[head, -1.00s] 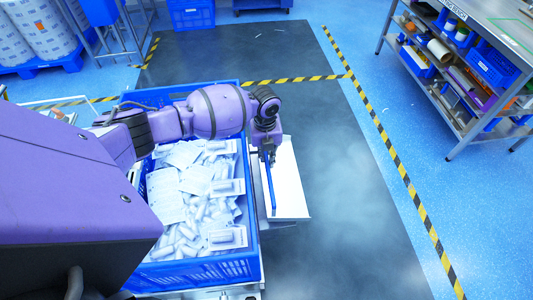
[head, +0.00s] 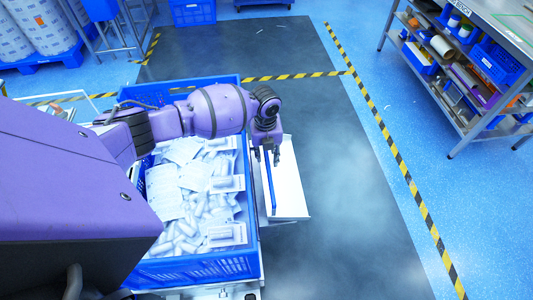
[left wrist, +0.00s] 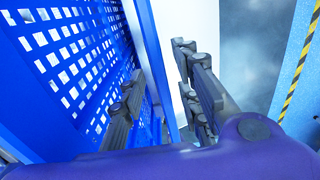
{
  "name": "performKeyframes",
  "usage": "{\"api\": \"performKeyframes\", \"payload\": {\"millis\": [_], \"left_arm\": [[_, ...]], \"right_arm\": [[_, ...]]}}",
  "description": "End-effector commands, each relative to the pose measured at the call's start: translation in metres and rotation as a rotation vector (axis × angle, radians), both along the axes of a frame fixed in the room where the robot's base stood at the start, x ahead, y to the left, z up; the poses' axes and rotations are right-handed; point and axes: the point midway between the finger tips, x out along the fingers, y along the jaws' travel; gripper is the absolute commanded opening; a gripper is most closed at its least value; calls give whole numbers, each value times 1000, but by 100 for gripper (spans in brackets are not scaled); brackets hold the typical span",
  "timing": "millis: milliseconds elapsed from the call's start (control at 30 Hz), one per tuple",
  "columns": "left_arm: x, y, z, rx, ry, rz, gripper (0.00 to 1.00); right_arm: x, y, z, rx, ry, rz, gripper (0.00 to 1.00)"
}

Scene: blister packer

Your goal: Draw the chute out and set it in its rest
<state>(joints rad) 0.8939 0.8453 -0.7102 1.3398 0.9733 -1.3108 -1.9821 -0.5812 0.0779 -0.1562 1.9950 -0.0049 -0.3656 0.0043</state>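A white sloping panel (head: 292,185), which looks like the chute or its rest, stands along the right side of the blue crate. A thin upright blue strip (head: 270,185) runs along its left part; I cannot tell whether the two are one piece. My left gripper (head: 267,154) is over the strip's far end, its fingers spread apart on either side. In the left wrist view, the open fingers (left wrist: 162,97) show with the blue strip (left wrist: 154,60) between them and the white panel (left wrist: 175,50) beyond. My right gripper is not in view.
The blue crate (head: 255,263), full of white blister packs and bottles, stands directly left of the panel, under my left arm. The dark floor mat to the right is clear. A steel workbench with loaded shelves (head: 470,75) stands at the upper right.

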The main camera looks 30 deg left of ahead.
Motion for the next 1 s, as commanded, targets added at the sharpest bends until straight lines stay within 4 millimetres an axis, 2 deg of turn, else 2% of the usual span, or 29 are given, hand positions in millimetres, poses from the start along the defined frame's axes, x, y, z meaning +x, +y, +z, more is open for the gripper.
{"api": "performKeyframes", "payload": {"millis": [233, 367, 467, 800, 1000], "left_arm": [[-1, 1, -1, 1, 2, 0, 33], [-1, 1, 6, 2, 1, 0, 33], [0, 1, 21, 1, -1, -1, 33], [-1, 2, 92, 0, -2, -1, 33], [-2, 2, 115, 0, 0, 0, 33]], "right_arm": [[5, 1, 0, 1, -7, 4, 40], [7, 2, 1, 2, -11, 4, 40], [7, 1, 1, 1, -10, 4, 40], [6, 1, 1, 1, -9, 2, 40], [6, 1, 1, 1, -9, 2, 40]]}}
